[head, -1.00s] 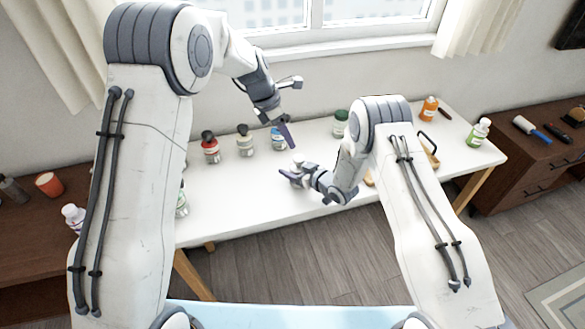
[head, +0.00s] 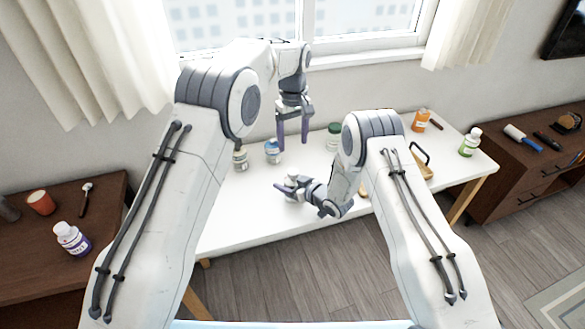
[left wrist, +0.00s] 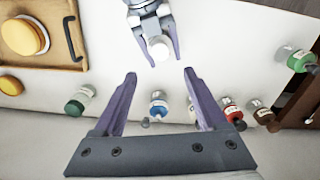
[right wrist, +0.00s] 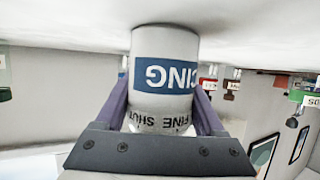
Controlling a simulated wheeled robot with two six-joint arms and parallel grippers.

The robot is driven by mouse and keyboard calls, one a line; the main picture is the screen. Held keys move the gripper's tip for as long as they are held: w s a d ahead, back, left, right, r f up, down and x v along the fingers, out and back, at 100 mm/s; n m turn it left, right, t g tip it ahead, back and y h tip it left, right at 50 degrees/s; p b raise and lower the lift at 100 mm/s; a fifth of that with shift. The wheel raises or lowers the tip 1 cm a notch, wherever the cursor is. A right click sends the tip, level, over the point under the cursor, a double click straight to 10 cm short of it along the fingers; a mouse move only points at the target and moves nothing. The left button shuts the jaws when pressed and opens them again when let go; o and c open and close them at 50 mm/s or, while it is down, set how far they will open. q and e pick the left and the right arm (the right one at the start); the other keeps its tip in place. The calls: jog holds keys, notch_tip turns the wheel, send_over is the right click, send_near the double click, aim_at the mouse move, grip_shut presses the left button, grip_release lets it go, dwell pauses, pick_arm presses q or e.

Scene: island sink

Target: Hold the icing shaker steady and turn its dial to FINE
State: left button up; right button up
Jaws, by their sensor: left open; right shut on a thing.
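The white icing shaker (right wrist: 165,60) has a blue band with upside-down ICING lettering in the right wrist view. The words FINE and SHUT show on its dial end (right wrist: 158,121), between my right gripper's fingers (right wrist: 165,105). My right gripper (head: 285,187) is shut on the shaker at the table's middle. The shaker's round white end (left wrist: 159,47) faces the left wrist view. My left gripper (head: 292,143) is open and empty, fingers pointing down, above and behind the shaker. Its fingers (left wrist: 158,75) frame the left wrist view, apart from the shaker. The dial's setting cannot be read.
A wooden tray with a black handle (left wrist: 44,30) holds a yellow round thing. An orange bottle (head: 421,120) stands far right.

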aim_at(293, 171)
pick_arm(q)
notch_tip(293, 171, down, 11)
dwell(0.3)
jog(key=shift+c, duration=0.3)
grip_shut()
jog(key=shift+n, duration=0.4)
jog(key=n, duration=1.1)
dwell(0.4)
